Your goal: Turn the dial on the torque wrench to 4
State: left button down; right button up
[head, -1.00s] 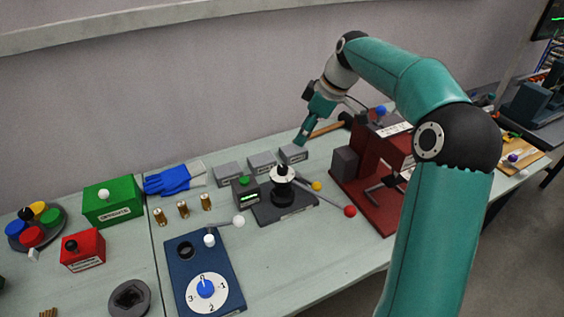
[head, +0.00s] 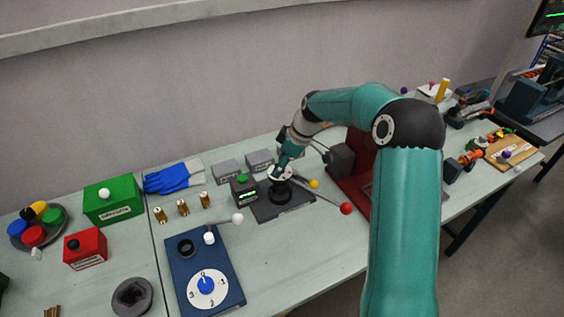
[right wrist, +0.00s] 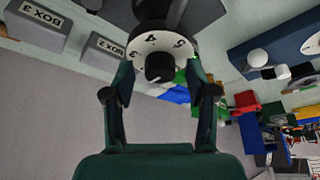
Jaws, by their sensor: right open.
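The torque wrench (head: 282,198) stands on the table on a dark base, with a round white dial on top. In the right wrist view the white dial (right wrist: 150,41) shows the numbers 3, 4 and 5 around a black knob (right wrist: 159,68). My right gripper (head: 282,166) is at the dial and hides most of it in the head view. In the right wrist view its open fingers (right wrist: 160,80) stand on either side of the black knob. I cannot tell whether they touch it. My left gripper is not in view.
A blue panel (head: 222,262) with its own numbered dial and blue knob lies in front. Rods with a yellow ball (head: 314,183) and a red ball (head: 346,208) stick out right of the wrench. Grey boxes (head: 260,160) stand behind, and a red machine (head: 358,150) stands right.

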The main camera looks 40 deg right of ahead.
grip_shut()
jog(key=shift+s+d, duration=0.1)
jog(key=shift+d, duration=0.05)
jog(key=shift+b, duration=0.3)
